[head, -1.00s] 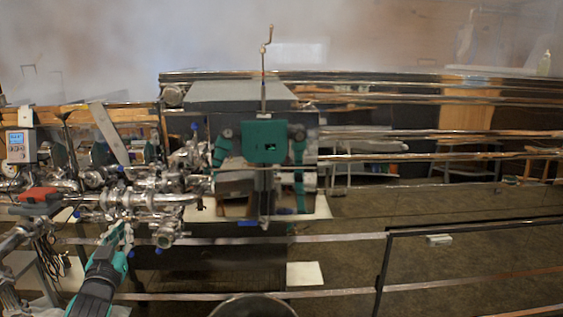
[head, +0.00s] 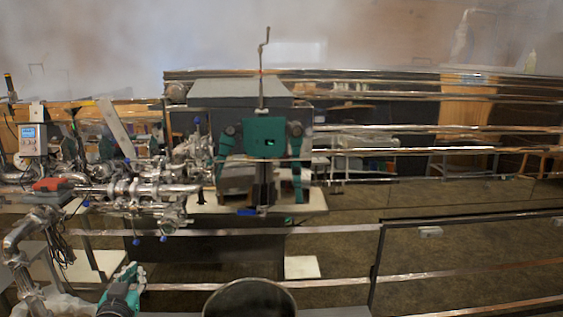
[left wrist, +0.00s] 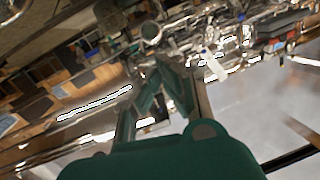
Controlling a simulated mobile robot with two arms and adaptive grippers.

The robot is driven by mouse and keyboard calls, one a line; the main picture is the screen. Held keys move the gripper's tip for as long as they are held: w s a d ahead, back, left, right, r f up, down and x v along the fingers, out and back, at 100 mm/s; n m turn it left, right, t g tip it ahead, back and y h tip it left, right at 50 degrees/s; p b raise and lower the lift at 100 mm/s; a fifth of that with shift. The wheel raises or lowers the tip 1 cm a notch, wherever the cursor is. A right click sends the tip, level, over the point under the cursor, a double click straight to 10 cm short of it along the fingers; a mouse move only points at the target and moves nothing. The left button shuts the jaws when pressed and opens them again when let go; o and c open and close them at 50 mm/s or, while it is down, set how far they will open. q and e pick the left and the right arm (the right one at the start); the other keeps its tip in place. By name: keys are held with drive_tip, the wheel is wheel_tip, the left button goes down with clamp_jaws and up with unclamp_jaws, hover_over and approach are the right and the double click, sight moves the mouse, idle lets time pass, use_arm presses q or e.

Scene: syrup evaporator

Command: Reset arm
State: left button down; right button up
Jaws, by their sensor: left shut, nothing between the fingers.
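My left gripper (head: 130,268) is low at the left of the head view, below the shiny pipework and apart from it. Its fingers are shut with nothing between them. In the left wrist view the shut green fingers (left wrist: 162,78) point toward a blurred, tilted background of metal parts. The shiny pipes and valves (head: 140,192) of the evaporator stand above and behind the gripper.
A control box with a blue display (head: 30,139) and a red handle (head: 52,185) sit at the left among the pipes. The evaporator's grey box top (head: 235,91) is at the centre. Long metal rails (head: 430,221) cross the right side. Steam hazes the top.

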use_arm(q)
drive_tip(key=s+d+f+m+g+h, duration=0.1)
drive_tip(key=s+d+f+g, duration=0.25)
drive_tip(key=s+f, duration=0.4)
drive_tip(key=s+d+f+g, duration=0.3)
drive_tip(key=s+d+f, duration=0.1)
drive_tip(key=s+f, duration=0.4)
drive_tip(key=s+d+f+m+g+h, duration=0.1)
drive_tip(key=s+d+f+g, duration=0.15)
drive_tip(key=s, duration=0.75)
drive_tip(key=s+d+f+m+g+h, duration=0.1)
drive_tip(key=s+d+g, duration=0.3)
drive_tip(key=s, duration=0.6)
drive_tip(key=s+f+g+b, duration=0.2)
drive_tip(key=f+b, duration=0.9)
drive_tip(key=f, duration=2.8)
drive_tip(key=s+a+f+b, duration=0.1)
drive_tip(key=s+f+b, duration=0.2)
drive_tip(key=s+f, duration=0.5)
drive_tip(key=s+a+f+b, duration=0.2)
drive_tip(key=s+f, duration=0.6)
drive_tip(key=f, duration=0.5)
drive_tip(key=shift+s+f+b, duration=0.15)
drive_tip(key=shift+s+b, duration=0.25)
drive_tip(key=shift+b, duration=0.4)
use_arm(e)
wheel_tip(320, 180, down, 18)
drive_tip(key=s, duration=0.1)
drive_tip(key=shift+d+r, duration=0.15)
